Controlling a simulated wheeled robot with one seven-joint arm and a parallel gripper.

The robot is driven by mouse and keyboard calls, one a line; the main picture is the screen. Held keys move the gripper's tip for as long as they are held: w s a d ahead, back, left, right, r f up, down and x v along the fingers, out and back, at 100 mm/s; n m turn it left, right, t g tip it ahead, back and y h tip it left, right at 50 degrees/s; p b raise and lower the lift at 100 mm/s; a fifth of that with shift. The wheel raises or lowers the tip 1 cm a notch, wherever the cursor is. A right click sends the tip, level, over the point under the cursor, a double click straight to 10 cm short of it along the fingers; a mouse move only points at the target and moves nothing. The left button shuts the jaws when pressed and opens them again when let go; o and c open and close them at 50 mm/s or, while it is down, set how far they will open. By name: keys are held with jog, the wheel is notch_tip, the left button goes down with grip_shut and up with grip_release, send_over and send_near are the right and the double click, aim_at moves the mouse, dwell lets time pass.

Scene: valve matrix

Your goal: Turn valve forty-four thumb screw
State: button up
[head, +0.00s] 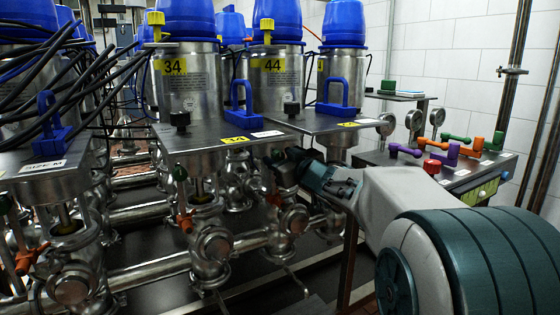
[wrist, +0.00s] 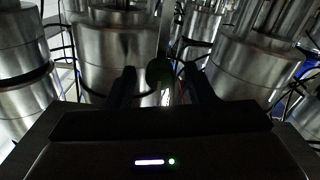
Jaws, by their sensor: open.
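Valve forty-four is the steel cylinder with a blue cap and a yellow 44 label (head: 272,65) in the head view. A black thumb screw (head: 291,108) stands on top of its steel plate (head: 318,122). My gripper (head: 283,165) is below the front edge of that plate, partly in its shadow. Which screw this knob is cannot be read there.
Steel pipes (head: 150,265) crowd the space below. Gauges (head: 413,121) and a bench with coloured handles (head: 450,155) are at the right.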

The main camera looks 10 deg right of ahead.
jog(key=c, duration=1)
jog(key=shift+n, duration=0.3)
jog(key=n+b, duration=0.1)
jog(key=n, duration=0.2)
jog(key=shift+f+n, duration=0.1)
jog(key=shift+n, duration=0.2)
jog(key=n+b, duration=0.1)
jog(key=n, duration=0.3)
jog(key=shift+n, duration=0.3)
jog(key=n+b, duration=0.2)
jog(key=n, duration=0.2)
jog(key=shift+f+n, duration=0.1)
jog(key=shift+n, duration=0.2)
jog(key=shift+n+b, duration=1.15)
jog(key=shift+n, duration=1.05)
